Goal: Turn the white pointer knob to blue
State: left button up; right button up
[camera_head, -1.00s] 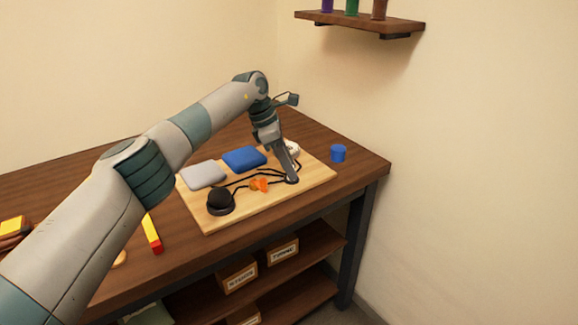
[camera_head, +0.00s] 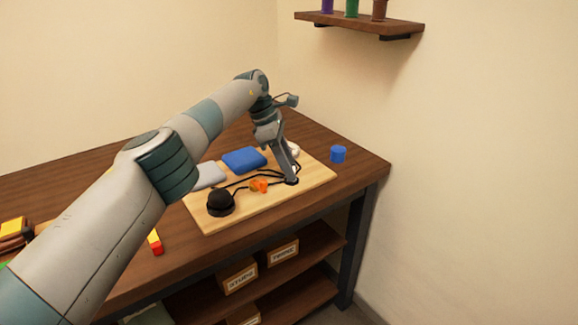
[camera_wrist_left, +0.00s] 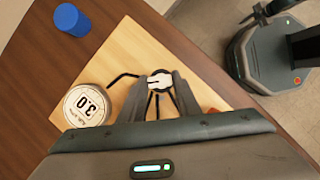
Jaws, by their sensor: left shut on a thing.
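The white pointer knob (camera_wrist_left: 160,80) shows in the left wrist view as a small white round top with a dark mark, between my fingers. My left gripper (camera_wrist_left: 161,88) is shut on it. In the head view my left gripper (camera_head: 291,179) points down at the right part of the light wooden board (camera_head: 240,215), and its fingers hide most of the knob. Dark lines run out from the knob over the board. A blue pad (camera_head: 244,159) lies behind them. Which way the pointer faces is hard to tell.
A black round knob (camera_head: 220,200), an orange piece (camera_head: 259,186) and a grey pad (camera_head: 209,176) are on the board. A blue cup (camera_head: 338,154) stands on the bare table to the right.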

pick_arm(q)
jog(key=o, duration=1)
jog(key=shift+o, duration=0.2)
jog(key=shift+r, duration=0.15)
jog(key=p+v, duration=0.4)
jog(key=v, duration=1.3)
jog(key=shift+a+p, duration=0.15)
jog(key=shift+p, duration=0.15)
pick_arm(e)
jog(key=shift+w+a+r+t+y, duration=0.15)
jog(key=shift+w+a+r+t, duration=0.05)
jog(key=shift+w+a+t, duration=0.35)
jog(key=shift+w+a+r+t+y, duration=0.2)
jog(key=shift+w+a+t, duration=0.3)
jog(key=shift+a, duration=0.2)
jog(key=shift+w+a+r+t+y, duration=0.2)
jog(key=shift+w+a+t, duration=0.25)
jog(key=shift+w+a, duration=0.15)
pick_arm(q)
jog(key=shift+s, duration=0.1)
pick_arm(e)
jog(key=shift+s, duration=0.1)
